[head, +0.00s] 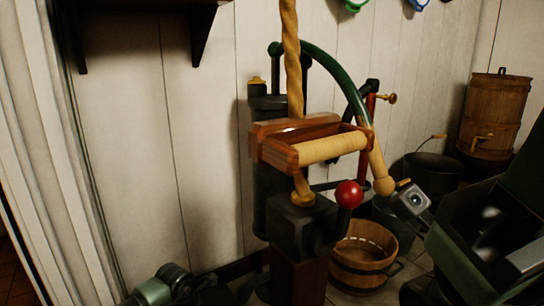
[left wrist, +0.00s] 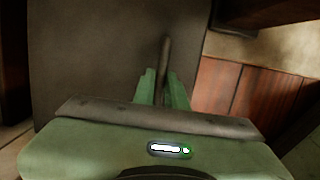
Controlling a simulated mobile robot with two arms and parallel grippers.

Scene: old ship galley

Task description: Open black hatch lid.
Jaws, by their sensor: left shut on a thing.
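A dark grey-black flat panel (left wrist: 90,50), apparently the black hatch lid, fills the upper left and middle of the left wrist view. A thin dark bar (left wrist: 165,55), which looks like its handle, stands out in front of it. My left gripper (left wrist: 163,82) has its two green fingers shut on this bar, one on each side. In the head view only part of my left arm shows at the bottom left, and I cannot make out the lid. My right gripper's fingers are not visible; parts of my own body show at the right.
A pump-like machine with a wooden roller (head: 333,147) and a red ball (head: 349,193) stands in the middle. A wooden tub (head: 362,256), a dark bucket (head: 432,172) and a barrel (head: 496,112) stand to its right. Reddish planks (left wrist: 268,100) lie beside the panel.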

